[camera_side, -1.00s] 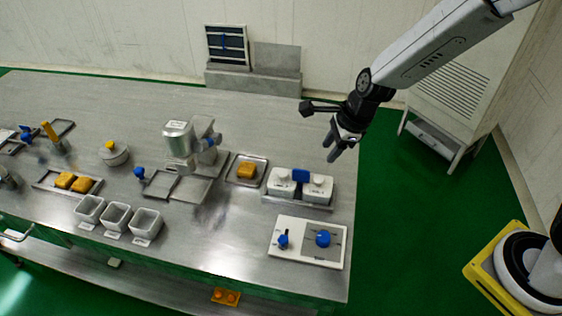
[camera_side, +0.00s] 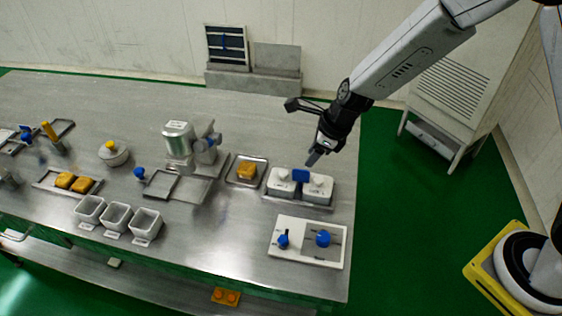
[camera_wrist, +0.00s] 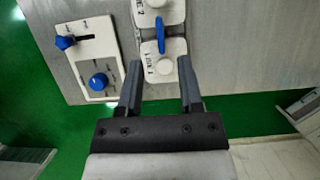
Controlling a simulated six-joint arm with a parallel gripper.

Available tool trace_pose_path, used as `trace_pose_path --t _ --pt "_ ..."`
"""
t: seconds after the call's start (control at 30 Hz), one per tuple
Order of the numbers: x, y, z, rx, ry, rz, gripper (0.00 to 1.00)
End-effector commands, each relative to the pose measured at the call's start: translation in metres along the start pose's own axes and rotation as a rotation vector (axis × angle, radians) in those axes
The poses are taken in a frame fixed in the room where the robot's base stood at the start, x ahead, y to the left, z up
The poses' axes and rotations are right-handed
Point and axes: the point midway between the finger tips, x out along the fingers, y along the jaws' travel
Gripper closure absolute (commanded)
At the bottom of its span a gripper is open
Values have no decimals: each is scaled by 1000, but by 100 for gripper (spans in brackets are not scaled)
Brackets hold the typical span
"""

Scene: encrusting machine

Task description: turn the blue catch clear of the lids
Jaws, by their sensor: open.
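The blue catch (camera_side: 300,175) sits between two white lidded boxes, the left one (camera_side: 281,182) and the right one (camera_side: 318,187), near the table's right edge. In the wrist view the blue catch (camera_wrist: 160,34) is a narrow upright bar reaching over the nearer white lid (camera_wrist: 164,62) and towards the farther lid (camera_wrist: 160,4). My gripper (camera_side: 312,160) is just above and behind the boxes. In the wrist view my gripper (camera_wrist: 158,62) is open, its two fingers apart on either side of the nearer lid, with nothing between them held. Whether the fingers touch anything cannot be told.
A white control panel (camera_side: 335,250) with two blue knobs lies in front of the boxes. A tray (camera_side: 234,178) with an orange block (camera_side: 246,170) is to the left. A silver machine (camera_side: 180,140) stands farther left. Bare table (camera_side: 225,240) lies left of the panel.

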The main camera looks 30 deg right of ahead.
Motion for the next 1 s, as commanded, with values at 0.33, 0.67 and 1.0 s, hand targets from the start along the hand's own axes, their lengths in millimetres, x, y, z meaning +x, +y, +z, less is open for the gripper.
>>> trace_pose_path --t 0.33,0.67,1.0 --pt "37 0 -1 1 2 1 54" --pt "56 0 0 -1 0 -1 54" --pt "57 0 0 -1 0 -1 57"
